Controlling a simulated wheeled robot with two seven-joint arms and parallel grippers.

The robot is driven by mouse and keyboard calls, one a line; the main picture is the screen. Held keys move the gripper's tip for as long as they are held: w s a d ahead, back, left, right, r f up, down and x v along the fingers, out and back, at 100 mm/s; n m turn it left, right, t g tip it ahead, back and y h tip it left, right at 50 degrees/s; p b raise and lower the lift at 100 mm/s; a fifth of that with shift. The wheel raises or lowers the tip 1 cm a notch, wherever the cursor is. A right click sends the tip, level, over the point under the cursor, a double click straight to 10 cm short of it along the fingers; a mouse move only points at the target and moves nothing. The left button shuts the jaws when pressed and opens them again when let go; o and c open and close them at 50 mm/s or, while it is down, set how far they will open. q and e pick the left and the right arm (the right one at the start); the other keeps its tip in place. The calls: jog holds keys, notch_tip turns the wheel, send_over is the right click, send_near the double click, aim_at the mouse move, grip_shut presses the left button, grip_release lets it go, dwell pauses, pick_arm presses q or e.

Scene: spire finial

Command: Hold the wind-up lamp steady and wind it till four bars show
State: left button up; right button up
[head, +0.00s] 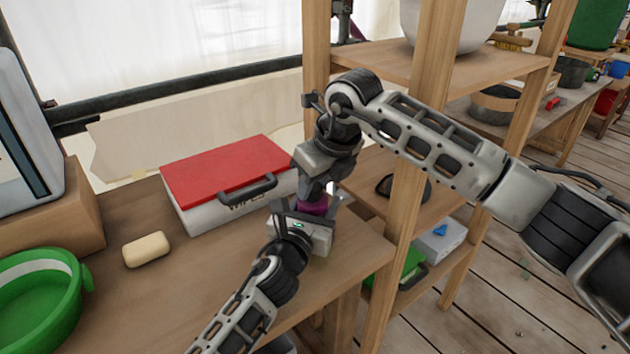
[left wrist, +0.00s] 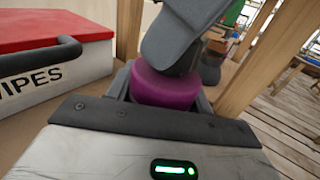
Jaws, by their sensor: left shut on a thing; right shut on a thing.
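The purple wind-up lamp (head: 312,208) stands near the front right end of the bench. My left gripper (head: 307,204) is shut on its sides; in the left wrist view the purple body (left wrist: 163,90) sits between the two fingers. My right gripper (head: 314,188) comes down from above and is shut on the lamp's top part, which it hides. It also shows in the left wrist view (left wrist: 182,45), dark grey and tilted over the lamp. A green light shows on the grey housing of my left gripper. I cannot make out any bars on the lamp itself.
A white wipes box (head: 228,207) with a red lid (head: 225,168) stands close behind to the left. A cream soap-like block (head: 146,249) and a green bowl (head: 40,300) are further left. A wooden shelf post (head: 410,170) stands close on the right.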

jog(key=o, duration=1)
jog(key=shift+r, duration=0.1)
jog(key=v, duration=1.2)
